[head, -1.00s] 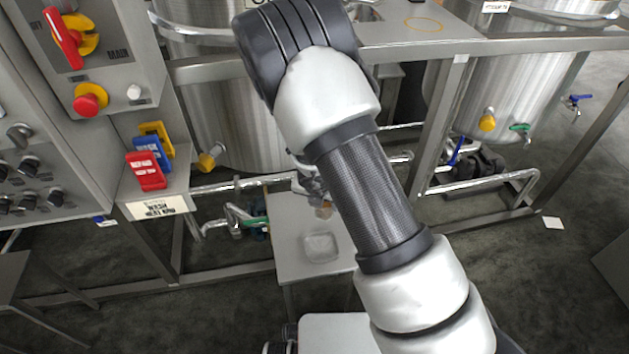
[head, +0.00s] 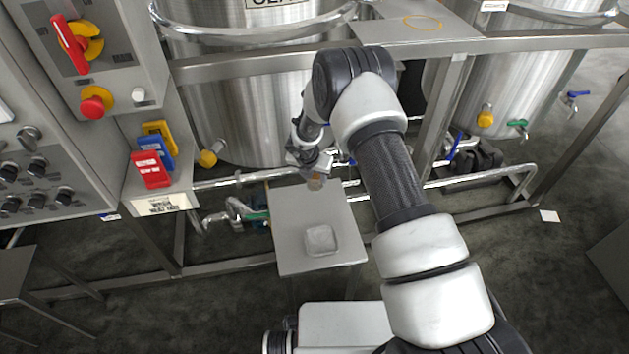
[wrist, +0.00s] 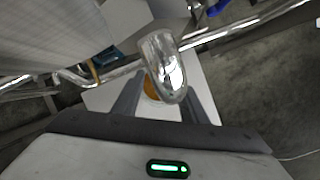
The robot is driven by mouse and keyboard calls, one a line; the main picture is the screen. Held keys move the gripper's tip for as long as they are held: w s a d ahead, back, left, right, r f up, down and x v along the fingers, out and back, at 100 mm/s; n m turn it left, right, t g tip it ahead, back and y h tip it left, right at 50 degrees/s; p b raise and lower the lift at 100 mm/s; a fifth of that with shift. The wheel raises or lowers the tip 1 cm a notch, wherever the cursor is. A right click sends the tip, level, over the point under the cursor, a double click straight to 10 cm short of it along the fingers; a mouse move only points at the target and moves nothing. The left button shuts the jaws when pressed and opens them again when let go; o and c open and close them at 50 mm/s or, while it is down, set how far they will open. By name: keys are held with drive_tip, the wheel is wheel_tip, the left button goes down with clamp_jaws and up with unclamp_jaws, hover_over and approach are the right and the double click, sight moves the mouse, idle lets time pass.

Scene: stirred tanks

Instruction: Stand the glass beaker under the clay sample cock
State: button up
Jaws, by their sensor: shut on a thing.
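My gripper (head: 312,168) is below the front of the steel tank (head: 265,110), whose label is partly cut off and starts "CLA". I cannot tell whether the beaker touches the stand.
A clear square dish (head: 320,240) sits on the stand's near part. Pipes (head: 232,182) and a frame rail run behind it. A control cabinet (head: 60,120) with red, blue and yellow tags stands left. Another tank (head: 500,90) with cocks is at right.

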drive_tip(key=shift+w+f+b, duration=0.2)
drive_tip(key=shift+f+b, duration=0.1)
drive_tip(key=shift+f, duration=0.95)
drive_tip(key=shift+f, duration=0.2)
drive_tip(key=o, duration=1.2)
drive_tip(key=shift+r, duration=0.1)
drive_tip(key=p+v, duration=0.2)
drive_tip(key=v, duration=1)
drive_tip(key=shift+r+p, duration=0.15)
drive_tip(key=shift+p, duration=0.2)
